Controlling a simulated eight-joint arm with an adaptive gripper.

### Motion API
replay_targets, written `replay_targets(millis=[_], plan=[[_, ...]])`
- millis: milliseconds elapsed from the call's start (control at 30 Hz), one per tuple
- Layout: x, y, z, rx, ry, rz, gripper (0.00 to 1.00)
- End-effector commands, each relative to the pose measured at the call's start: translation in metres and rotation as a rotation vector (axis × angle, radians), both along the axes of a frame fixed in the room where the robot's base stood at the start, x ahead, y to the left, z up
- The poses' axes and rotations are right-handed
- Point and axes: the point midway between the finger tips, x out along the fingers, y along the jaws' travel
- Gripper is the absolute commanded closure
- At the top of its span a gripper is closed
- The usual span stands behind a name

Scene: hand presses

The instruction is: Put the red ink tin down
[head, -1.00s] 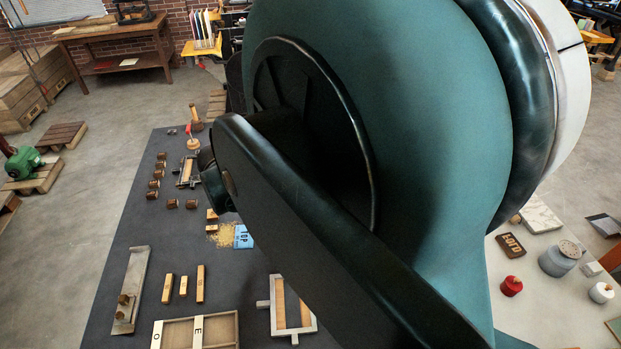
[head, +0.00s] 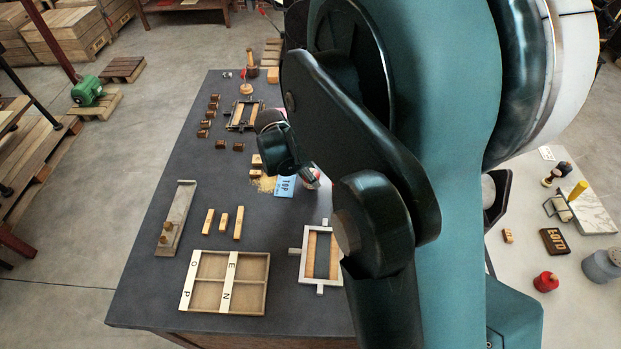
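A red tin (head: 546,282) with a dark knob on top stands upright on the pale table at the right in the head view, with nothing touching it. It looks like the red ink tin. My gripper cannot be made out; my large dark green arm fills the middle of the view and hides much of what lies behind it.
The dark table (head: 150,292) holds a divided wooden tray (head: 250,283), a metal frame (head: 308,252), wooden blocks and a blue card (head: 285,187). On the pale table (head: 520,205) stand a grey tin (head: 602,266), a dark letter block (head: 553,241) and a marble slab (head: 597,212).

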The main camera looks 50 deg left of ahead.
Motion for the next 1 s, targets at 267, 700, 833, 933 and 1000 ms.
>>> replay_targets(millis=[267, 700, 833, 933, 1000], plan=[[0.000, 0.000, -0.012, 0.000, 0.000, 0.000, 0.84], [0.000, 0.000, -0.014, 0.000, 0.000, 0.000, 0.55], [0.000, 0.000, -0.014, 0.000, 0.000, 0.000, 0.52], [0.000, 0.000, -0.014, 0.000, 0.000, 0.000, 0.52], [0.000, 0.000, -0.014, 0.000, 0.000, 0.000, 0.52]])
